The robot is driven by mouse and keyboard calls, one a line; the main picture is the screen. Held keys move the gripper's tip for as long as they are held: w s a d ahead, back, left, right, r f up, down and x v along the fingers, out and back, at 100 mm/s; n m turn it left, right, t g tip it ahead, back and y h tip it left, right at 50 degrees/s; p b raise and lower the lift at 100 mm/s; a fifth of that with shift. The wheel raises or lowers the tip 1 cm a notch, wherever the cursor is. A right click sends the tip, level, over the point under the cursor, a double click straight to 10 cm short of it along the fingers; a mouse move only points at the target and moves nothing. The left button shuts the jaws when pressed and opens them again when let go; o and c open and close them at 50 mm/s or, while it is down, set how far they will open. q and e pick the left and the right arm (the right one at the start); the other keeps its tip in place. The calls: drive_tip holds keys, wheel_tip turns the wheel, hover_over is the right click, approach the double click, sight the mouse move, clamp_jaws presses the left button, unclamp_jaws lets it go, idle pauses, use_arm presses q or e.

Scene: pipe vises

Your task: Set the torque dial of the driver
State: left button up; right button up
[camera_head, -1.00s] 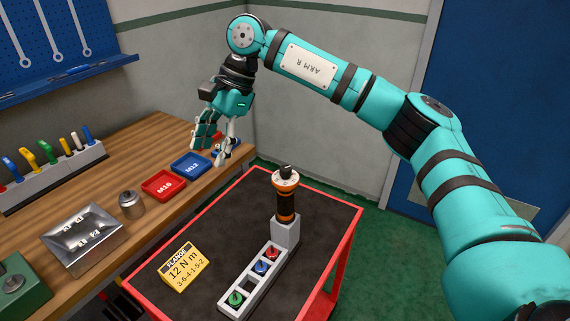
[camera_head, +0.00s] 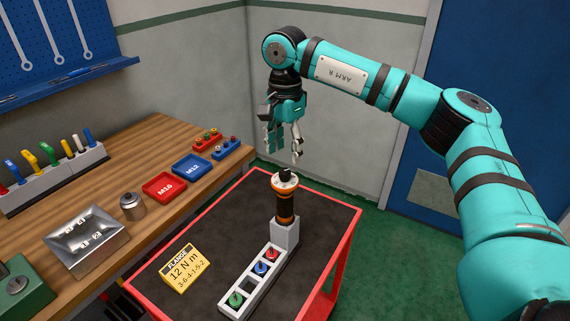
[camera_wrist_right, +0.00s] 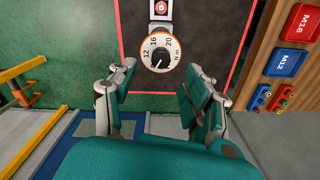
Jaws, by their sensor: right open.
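The driver (camera_head: 286,205) stands upright in a grey holder (camera_head: 285,235) on the cart. It has a black and orange body and a pale dial (camera_head: 285,182) with a black knob on top. In the right wrist view the dial (camera_wrist_right: 159,53) shows 12, 16, 20 and N m; its exact setting is too small to read surely. My right gripper (camera_head: 284,148) is open and empty, pointing down above and behind the driver, apart from it. In the right wrist view the dial lies just beyond the open fingers (camera_wrist_right: 157,80). My left gripper is not in view.
A yellow card (camera_head: 183,268) on the red-edged cart (camera_head: 215,245) reads FLANGE, 12 N m, 3-6-4-1-5-2. A bit rack (camera_head: 250,284) with green, blue and red bits lies before the driver. The workbench at left holds red M16 (camera_head: 164,187) and blue M12 (camera_head: 192,168) trays.

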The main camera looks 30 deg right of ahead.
sight(285, 170)
wheel_tip(285, 170, down, 6)
drive_tip(key=shift+r+p, duration=0.1)
drive_tip(key=shift+p, duration=0.4)
clamp_jaws()
